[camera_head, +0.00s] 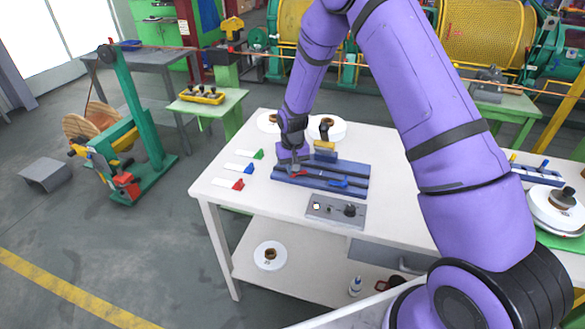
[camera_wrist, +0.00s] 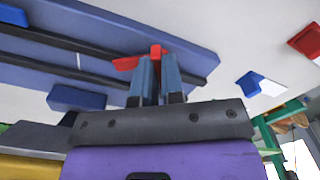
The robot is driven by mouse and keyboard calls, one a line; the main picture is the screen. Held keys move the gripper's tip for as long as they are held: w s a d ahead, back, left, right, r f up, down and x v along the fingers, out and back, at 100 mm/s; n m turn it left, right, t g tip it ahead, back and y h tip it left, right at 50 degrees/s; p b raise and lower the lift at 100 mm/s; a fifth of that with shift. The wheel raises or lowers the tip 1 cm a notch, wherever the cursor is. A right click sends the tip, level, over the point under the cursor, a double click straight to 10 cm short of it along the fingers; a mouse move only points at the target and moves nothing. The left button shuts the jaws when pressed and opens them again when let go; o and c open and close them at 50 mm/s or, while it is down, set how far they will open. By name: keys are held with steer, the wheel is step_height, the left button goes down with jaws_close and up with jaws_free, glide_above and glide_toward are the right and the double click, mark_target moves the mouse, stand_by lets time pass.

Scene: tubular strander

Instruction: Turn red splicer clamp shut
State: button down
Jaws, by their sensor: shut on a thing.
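The red splicer clamp (camera_wrist: 126,63) is a small red lever on the blue splicer base (camera_wrist: 205,40). In the wrist view my gripper (camera_wrist: 156,62) has its two fingers close together around the red lever's end, with red showing between and beyond the tips. In the head view my gripper (camera_head: 294,168) points down at the left end of the splicer base (camera_head: 355,190). Some red of the clamp (camera_head: 299,173) shows beside the fingers. A blue clamp (camera_wrist: 76,99) lies on the same base and also shows in the head view (camera_head: 340,183). The fingers hide part of the red lever.
The splicer stands on a white table (camera_head: 265,205). Red, blue and green tipped white pieces lie left of it, including the red one (camera_head: 238,184). A grey control box (camera_head: 336,210) sits in front. White spools (camera_head: 326,128) stand behind.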

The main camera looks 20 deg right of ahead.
steer(key=n, duration=0.5)
steer(key=shift+n, duration=0.3)
steer(key=n, duration=0.5)
steer(key=shift+n, duration=0.3)
steer(key=c, duration=1.2)
jaws_free()
steer(key=shift+c, duration=0.2)
step_height(320, 180, up, 11)
